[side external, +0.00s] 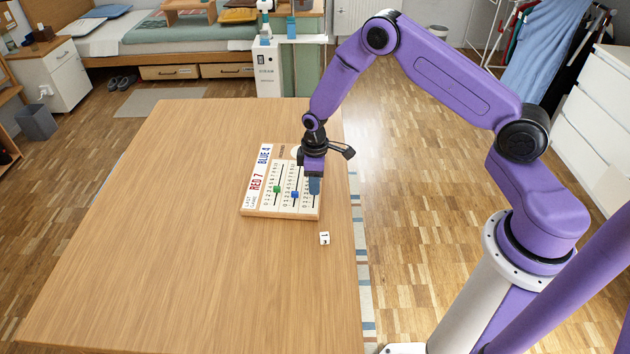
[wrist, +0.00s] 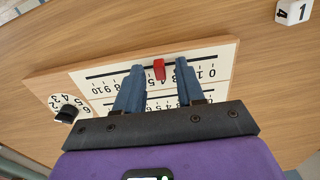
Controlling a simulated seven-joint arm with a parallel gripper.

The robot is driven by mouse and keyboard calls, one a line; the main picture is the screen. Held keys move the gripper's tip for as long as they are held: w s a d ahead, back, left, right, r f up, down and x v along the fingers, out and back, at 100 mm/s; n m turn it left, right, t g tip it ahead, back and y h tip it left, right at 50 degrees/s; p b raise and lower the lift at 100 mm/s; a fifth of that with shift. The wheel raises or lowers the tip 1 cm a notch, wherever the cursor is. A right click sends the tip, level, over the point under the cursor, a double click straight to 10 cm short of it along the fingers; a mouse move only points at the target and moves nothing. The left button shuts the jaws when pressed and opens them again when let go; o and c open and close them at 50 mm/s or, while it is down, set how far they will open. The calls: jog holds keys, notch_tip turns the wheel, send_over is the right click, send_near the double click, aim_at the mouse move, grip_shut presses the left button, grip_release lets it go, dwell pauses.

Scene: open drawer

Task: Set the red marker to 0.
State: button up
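The red marker (wrist: 159,69) stands on the slotted scale nearest the top of the wrist view, around the middle of its 0-to-10 range; the numbers beside it are partly hidden. My gripper (wrist: 160,66) is open, one blue-grey finger on each side of the marker, with a gap on both sides. The 0 end of this scale lies to the right in the wrist view. In the side view my gripper (side external: 314,186) is over the right edge of the score board (side external: 251,212) and hides the red marker.
A green marker (side external: 277,189) and a blue marker (side external: 295,195) stand on the neighbouring scales. A black knob (wrist: 66,115) sits on a numbered dial at the board's end. A white numbered cube (side external: 324,238) lies beside the board. The table's left and front are clear.

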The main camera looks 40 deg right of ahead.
jog(key=shift+f, duration=0.1)
jog(key=shift+c, duration=0.3)
grip_shut()
dwell(1.2)
